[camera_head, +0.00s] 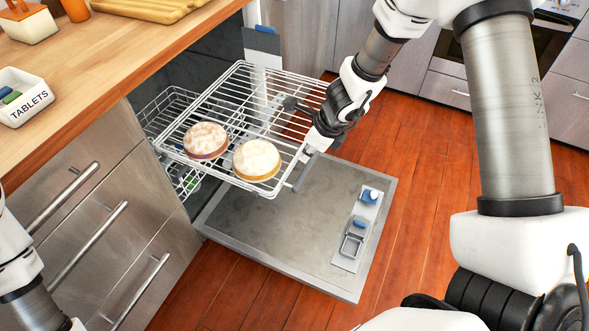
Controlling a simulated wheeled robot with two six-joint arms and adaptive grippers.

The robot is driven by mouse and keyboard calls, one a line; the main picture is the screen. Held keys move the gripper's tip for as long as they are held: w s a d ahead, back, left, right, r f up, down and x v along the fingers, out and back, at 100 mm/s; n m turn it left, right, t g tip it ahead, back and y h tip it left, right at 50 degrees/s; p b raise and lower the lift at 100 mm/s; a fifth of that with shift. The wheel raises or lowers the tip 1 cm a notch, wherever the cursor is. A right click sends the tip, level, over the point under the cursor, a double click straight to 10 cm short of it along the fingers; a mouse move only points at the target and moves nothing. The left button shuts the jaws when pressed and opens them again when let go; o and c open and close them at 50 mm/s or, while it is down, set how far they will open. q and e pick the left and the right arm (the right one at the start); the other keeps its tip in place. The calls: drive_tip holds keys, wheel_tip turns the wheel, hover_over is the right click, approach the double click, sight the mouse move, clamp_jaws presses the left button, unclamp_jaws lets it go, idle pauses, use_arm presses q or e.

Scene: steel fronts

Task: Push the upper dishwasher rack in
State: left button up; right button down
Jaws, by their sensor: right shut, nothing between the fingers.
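The upper dishwasher rack (222,101), a white wire rack, is pulled out over the open dishwasher door (275,239). Two round cake-like items, one with a brown-purple edge (206,140) and one with a yellow edge (257,160), sit on it. My right gripper (312,140) is shut and empty at the rack's front right edge. It overlaps the edge in the picture; I cannot tell whether it touches. My left arm shows at the left edge, but its gripper is out of view.
The lower rack (166,115) sits inside the dishwasher below. Drawers with long bar handles (88,245) stand at left under a wooden counter (90,62) bearing a tablets box (22,97). Wooden floor (428,170) is clear right of the door.

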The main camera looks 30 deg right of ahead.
drive_tip(key=b+x, duration=0.4)
drive_tip(key=x, duration=0.5)
drive_tip(key=shift+f, duration=0.35)
